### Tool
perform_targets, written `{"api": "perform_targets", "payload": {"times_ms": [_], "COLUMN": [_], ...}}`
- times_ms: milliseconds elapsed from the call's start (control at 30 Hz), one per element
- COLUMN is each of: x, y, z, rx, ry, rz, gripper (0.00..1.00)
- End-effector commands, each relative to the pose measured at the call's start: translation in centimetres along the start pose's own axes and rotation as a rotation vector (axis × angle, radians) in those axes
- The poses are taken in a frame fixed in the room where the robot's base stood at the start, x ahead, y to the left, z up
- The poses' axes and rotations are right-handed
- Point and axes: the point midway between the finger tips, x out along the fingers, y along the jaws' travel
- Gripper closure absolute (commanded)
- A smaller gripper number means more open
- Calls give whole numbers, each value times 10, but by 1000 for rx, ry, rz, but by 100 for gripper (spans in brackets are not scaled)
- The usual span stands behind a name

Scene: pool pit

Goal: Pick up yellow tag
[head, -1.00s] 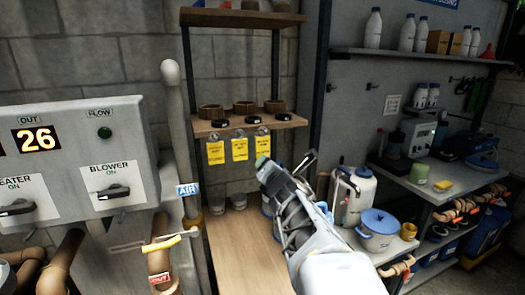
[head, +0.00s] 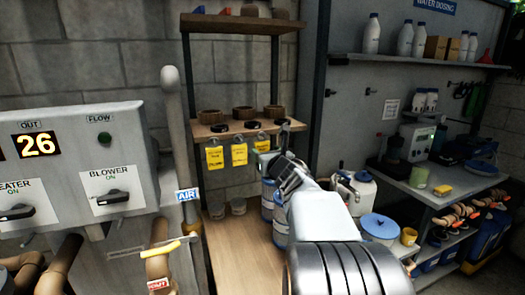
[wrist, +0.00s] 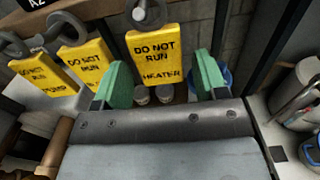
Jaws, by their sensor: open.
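Three yellow tags hang in a row from hooks under the wooden shelf: a left tag (head: 215,158), a middle tag (head: 239,155) and a right tag (head: 262,145). In the wrist view the right tag (wrist: 156,58) reads "DO NOT RUN HEATER", the middle tag (wrist: 84,62) shows "DO NOT RUN", and the left tag (wrist: 42,76) ends in "PUMP". My gripper (head: 274,146) is open and empty beside the right tag, partly covering it. In the wrist view the heater tag shows between the green fingertips of my gripper (wrist: 165,80); whether they touch it I cannot tell.
The wooden shelf (head: 205,130) holds dark rings and brown round pieces above the tags. A control panel (head: 75,165) and a grey pipe (head: 178,130) stand to the left. Blue-white bottles (head: 280,215) and a blue-lidded pot (head: 379,228) are below and right.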

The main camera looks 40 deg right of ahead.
Motion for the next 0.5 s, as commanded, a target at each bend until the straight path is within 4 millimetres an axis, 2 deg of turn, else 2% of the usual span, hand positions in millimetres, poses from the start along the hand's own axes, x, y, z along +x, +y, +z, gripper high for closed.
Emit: {"api": "perform_targets", "payload": {"times_ms": [300,500], "x": [37,51], "y": [2,2], "z": [2,1], "rx": [2,1], "ry": [2,1], "rz": [1,1], "gripper": [34,34]}}
